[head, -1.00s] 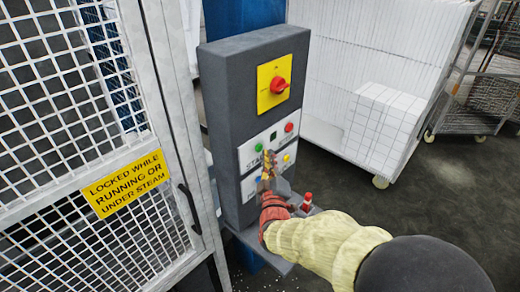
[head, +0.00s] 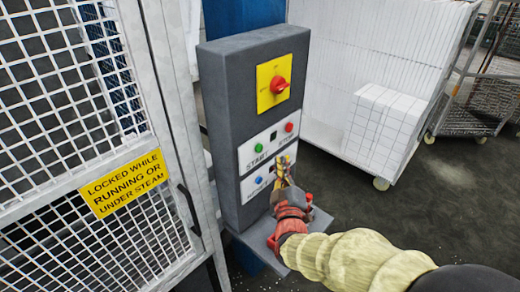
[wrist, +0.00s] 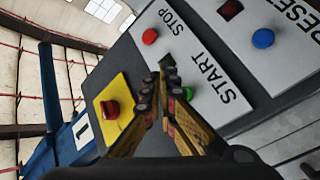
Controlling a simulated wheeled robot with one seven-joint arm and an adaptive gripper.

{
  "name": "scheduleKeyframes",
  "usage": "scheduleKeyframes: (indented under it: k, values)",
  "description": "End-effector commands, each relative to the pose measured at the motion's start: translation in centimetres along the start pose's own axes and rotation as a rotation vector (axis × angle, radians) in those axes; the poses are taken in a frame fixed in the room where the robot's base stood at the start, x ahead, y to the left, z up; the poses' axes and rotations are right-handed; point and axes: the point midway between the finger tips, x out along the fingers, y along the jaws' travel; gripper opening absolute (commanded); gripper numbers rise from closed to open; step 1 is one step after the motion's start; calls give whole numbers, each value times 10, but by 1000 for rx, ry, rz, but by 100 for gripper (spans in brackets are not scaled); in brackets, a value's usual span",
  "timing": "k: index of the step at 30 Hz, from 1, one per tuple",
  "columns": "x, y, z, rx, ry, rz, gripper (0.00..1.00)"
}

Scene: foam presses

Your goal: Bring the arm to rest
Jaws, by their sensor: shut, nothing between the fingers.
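My gripper (head: 284,160) is shut and empty, with its fingertips in front of the lower part of a grey control box (head: 226,128). In the wrist view the closed fingers (wrist: 168,68) point up across the box face. The green start button (head: 258,147) is clear in the head view; a finger partly covers it in the wrist view (wrist: 184,93). The red stop button (head: 289,127) and blue reset button (head: 258,180) are visible. My arm, in a pale yellow sleeve, reaches in from the lower right. I cannot tell whether the fingers touch the panel.
A red rotary switch on a yellow plate (head: 262,98) is above the buttons. A small grey shelf (head: 256,238) juts out below, with a red-topped item (head: 309,197) partly hidden. A mesh gate (head: 60,150) stands left.

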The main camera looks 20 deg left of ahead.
Motion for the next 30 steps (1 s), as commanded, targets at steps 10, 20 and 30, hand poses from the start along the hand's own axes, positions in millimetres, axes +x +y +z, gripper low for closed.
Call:
scheduleKeyframes:
  k: [10,20,30]
  values:
    - [0,0,0,0,0,0,0]
    - [-2,-29,15,120,-63,-102,0]
    - [-94,-130,80,419,-498,-568,0]
